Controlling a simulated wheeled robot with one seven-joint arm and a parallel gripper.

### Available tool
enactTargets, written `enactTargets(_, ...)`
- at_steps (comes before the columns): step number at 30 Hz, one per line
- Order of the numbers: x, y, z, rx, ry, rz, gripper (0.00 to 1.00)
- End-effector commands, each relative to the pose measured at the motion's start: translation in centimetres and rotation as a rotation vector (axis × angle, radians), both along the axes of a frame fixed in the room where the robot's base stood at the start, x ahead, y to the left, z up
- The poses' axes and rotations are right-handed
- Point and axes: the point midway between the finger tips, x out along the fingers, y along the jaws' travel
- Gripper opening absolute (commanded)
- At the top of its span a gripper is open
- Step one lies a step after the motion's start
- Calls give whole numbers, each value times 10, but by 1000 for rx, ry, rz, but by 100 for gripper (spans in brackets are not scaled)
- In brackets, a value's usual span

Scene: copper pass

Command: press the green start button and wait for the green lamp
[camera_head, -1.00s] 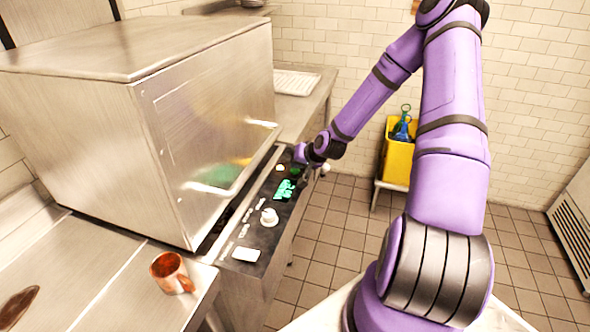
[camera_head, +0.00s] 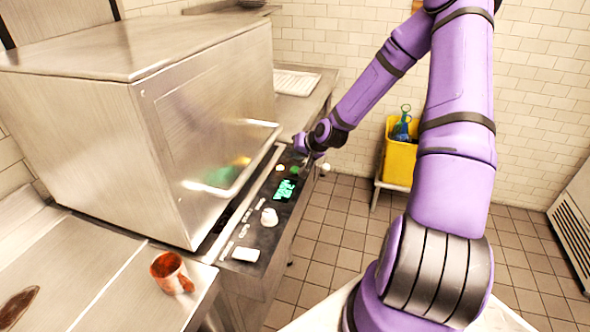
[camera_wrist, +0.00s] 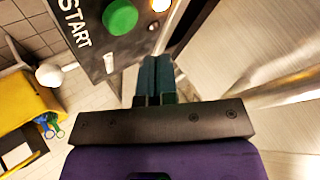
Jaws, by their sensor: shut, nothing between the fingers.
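The green start button (camera_wrist: 120,17) is a round dome on the dark panel beside the word START, at the top of the wrist view. It also shows small in the head view (camera_head: 294,169), near the far end of the panel. My gripper (camera_wrist: 154,62) is shut and empty, its fingertips apart from the button in the wrist picture. In the head view my wrist is above the panel's far end and the fingers are hard to make out. A small round lamp (camera_wrist: 160,5) beside the button glows warm white. I see no lamp clearly lit green.
The panel carries a lit teal display (camera_head: 286,189), a white knob (camera_head: 269,217) and several pale switches. A big steel machine (camera_head: 210,130) stands left of it. A copper mug (camera_head: 171,272) is on the near counter. A yellow bucket (camera_head: 397,160) stands behind, right of the panel.

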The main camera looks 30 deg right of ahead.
Motion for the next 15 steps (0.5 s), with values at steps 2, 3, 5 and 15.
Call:
enactTargets(2, 0, -1, 7, -2, 0, 0, 0)
enactTargets(3, 0, 0, 11, -1, 0, -1, 0)
enactTargets(5, 0, 0, 16, 0, -1, -1, 0)
enactTargets(15, 0, 0, 28, 0, 1, 1, 0)
